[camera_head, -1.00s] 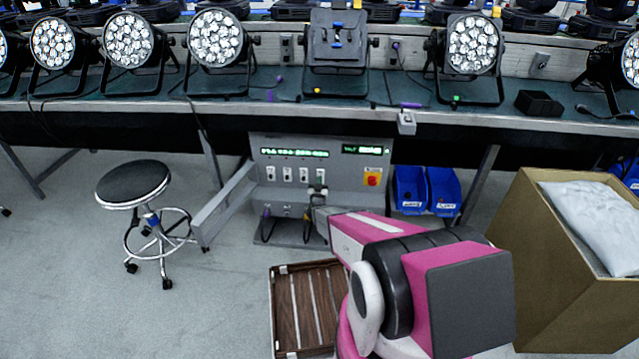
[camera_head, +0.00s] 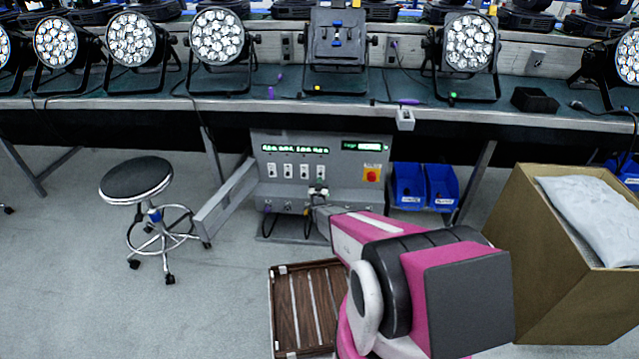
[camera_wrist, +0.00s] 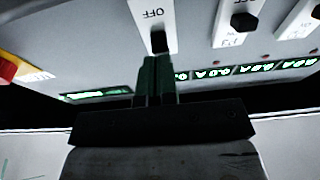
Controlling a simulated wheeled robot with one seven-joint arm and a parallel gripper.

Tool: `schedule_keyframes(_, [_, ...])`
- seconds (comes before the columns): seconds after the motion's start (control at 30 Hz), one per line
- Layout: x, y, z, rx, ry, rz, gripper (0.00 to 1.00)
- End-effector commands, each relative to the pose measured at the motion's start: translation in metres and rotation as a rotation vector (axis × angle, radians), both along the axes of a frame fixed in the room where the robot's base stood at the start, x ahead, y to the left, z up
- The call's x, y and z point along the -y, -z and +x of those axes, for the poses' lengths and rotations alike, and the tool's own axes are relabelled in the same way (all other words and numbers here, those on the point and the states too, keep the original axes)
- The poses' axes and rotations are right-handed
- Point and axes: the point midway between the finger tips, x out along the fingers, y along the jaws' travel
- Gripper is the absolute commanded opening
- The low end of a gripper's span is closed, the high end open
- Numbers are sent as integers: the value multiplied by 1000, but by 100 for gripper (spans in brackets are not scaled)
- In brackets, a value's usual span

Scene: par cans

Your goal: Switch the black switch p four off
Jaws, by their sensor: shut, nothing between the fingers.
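The grey control panel (camera_head: 345,148) stands under the bench in the head view, with a row of white switch plates. The rightmost plate (camera_head: 320,171) is just above my gripper (camera_head: 319,192) and partly hidden. In the wrist view, a white plate marked OFF (camera_wrist: 152,14) has a black switch (camera_wrist: 158,41) at its lower end. My gripper (camera_wrist: 155,62) is shut and empty, its tips right at this black switch. I cannot tell whether they touch it. The plate's number is hidden, and the switch's position is unclear.
Another switch plate (camera_wrist: 230,28) is close to the right in the wrist view. A red knob (camera_head: 371,174) is right of the switches. A stool (camera_head: 136,180) is at the left, a wooden crate (camera_head: 274,315) below the panel, blue bins (camera_head: 408,187) and a cardboard box (camera_head: 535,260) right.

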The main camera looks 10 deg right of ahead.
Motion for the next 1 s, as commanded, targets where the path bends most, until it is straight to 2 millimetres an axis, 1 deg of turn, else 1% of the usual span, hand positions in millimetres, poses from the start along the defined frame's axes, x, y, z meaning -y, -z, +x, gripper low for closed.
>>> schedule_keyframes(0.27, [0, 1, 0, 0, 0, 0, 0])
schedule_keyframes(0.73, [0, 11, 0, 1, 0, 0, 0])
schedule_keyframes(1.0, [0, 12, 0, 0, 0, 0, 0])
